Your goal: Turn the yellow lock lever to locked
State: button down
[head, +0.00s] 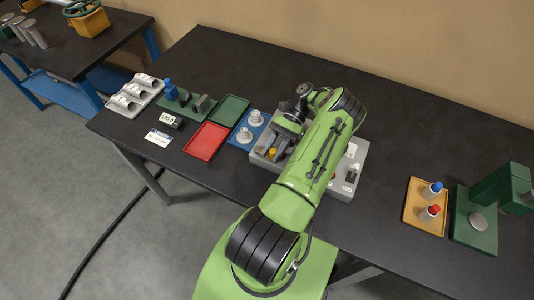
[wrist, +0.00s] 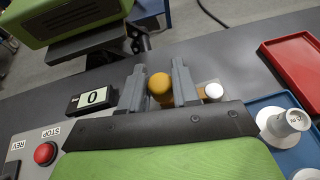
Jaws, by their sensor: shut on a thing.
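The yellow lock lever shows as a round yellow-orange knob (wrist: 160,84) between my two grey fingers in the wrist view. My gripper (wrist: 159,88) is shut on it. In the head view the yellow lever (head: 272,153) is a small spot at the left end of the grey control box (head: 345,188). My green arm covers much of that box, and my gripper is over its left part. The lever's lower part and pivot are hidden by the fingers and the wrist, so I cannot tell its exact angle.
A small display reading 0 (wrist: 93,99) and a red STOP button (wrist: 45,153) are near the fingers. A white round cap (wrist: 213,91) is close beside one finger. A blue tray (head: 249,131) with white parts and a red tray (head: 207,141) lie left of the box.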

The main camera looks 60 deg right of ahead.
jog(key=shift+d+n+g+b, duration=0.45)
jog(key=shift+n+g+b, duration=0.15)
jog(key=shift+n+g, duration=0.4)
jog(key=c, duration=0.9)
grip_release()
jog(key=shift+d, duration=0.1)
jog(key=shift+r, duration=0.1)
notch_tip(320, 180, up, 10)
jog(key=shift+f+p, duration=0.1)
jog(key=shift+p, duration=0.5)
jog(key=shift+f, duration=0.1)
